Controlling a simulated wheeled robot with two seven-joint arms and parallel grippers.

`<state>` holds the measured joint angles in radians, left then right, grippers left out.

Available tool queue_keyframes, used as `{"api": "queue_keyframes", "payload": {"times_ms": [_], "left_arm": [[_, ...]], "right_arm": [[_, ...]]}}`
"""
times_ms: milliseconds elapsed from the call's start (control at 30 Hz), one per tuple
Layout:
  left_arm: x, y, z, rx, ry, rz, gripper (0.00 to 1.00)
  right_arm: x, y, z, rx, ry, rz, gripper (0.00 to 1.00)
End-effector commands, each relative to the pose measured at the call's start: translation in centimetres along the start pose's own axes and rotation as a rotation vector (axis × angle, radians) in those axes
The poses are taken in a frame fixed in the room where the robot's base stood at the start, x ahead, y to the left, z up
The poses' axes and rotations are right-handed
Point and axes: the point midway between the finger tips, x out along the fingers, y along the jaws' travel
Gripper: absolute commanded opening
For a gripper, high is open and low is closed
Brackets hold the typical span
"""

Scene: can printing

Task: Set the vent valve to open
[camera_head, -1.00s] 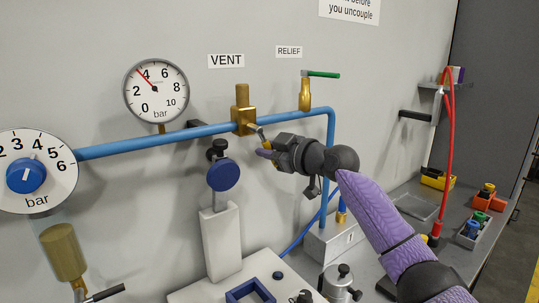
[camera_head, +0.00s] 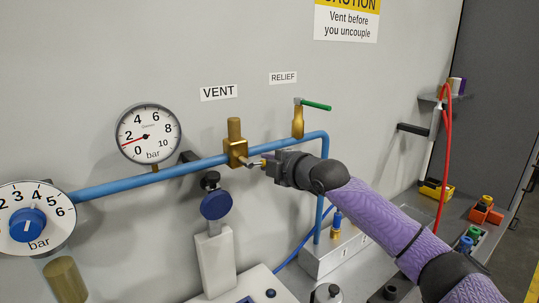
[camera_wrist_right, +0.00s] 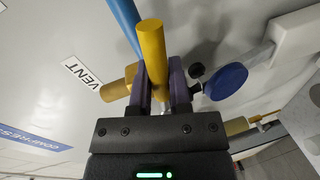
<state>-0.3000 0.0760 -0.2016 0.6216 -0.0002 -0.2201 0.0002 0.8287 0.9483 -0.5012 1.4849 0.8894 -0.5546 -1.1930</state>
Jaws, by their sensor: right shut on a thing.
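The vent valve (camera_head: 236,150) is a brass body on the blue pipe, below the VENT label (camera_head: 219,92). Its short lever (camera_head: 253,165) sticks out to the right, towards my right gripper (camera_head: 270,164). In the right wrist view, the yellow handle (camera_wrist_right: 152,45) lies between the purple fingers of the right gripper (camera_wrist_right: 163,88), which is shut on it. The brass valve body (camera_wrist_right: 116,88) shows partly behind the left finger. My left gripper is not in view.
The relief valve (camera_head: 298,122) with a green lever is to the right on the same blue pipe (camera_head: 150,178). A blue round knob (camera_head: 216,204) sits below the vent valve. A regulator dial (camera_head: 62,208) is at the left. The bench at right holds small coloured parts.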

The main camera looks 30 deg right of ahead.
Motion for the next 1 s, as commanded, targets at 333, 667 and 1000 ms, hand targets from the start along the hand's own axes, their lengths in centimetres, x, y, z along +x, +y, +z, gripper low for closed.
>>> {"api": "queue_keyframes", "payload": {"times_ms": [333,667,1000], "left_arm": [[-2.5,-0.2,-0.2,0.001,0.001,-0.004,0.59],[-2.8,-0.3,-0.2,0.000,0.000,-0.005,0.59],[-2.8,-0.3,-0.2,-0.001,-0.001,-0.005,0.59]], "right_arm": [[-0.2,0.9,-0.1,-0.151,-0.029,0.000,0.00],[-0.2,0.9,-0.1,-0.188,-0.037,0.001,0.00],[-0.2,0.9,-0.1,-0.188,-0.037,0.001,0.31]]}}
